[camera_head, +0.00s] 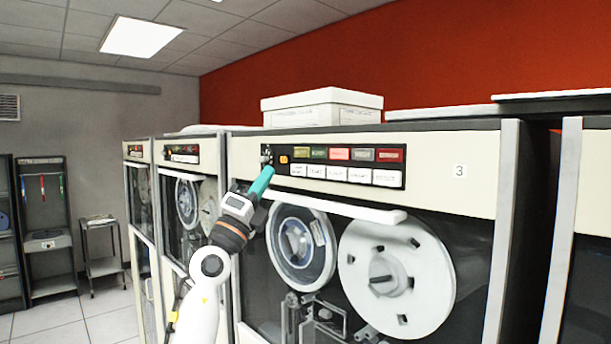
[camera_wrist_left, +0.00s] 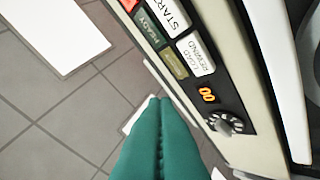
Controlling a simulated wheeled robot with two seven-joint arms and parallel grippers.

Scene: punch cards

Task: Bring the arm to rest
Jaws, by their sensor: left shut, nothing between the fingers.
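My left arm reaches up from the bottom of the head view. Its gripper (camera_head: 263,180) has teal fingers, shut with nothing between them. The fingertips are in front of the left end of the black control panel (camera_head: 334,155) of the tape drive marked 3. In the left wrist view the closed fingers (camera_wrist_left: 158,103) point up from the bottom, left of the panel's round knob (camera_wrist_left: 226,123) and lit orange 00 display (camera_wrist_left: 207,95). I cannot tell whether the fingertips touch the panel. My right gripper is not in view.
The drive has a white reel (camera_head: 425,290) and a smaller reel behind glass, below a white bar (camera_head: 345,209). More tape cabinets (camera_head: 170,215) stand to the left. A white box (camera_head: 322,118) lies on top. A small cart (camera_head: 103,245) and shelving stand far left, with open floor between.

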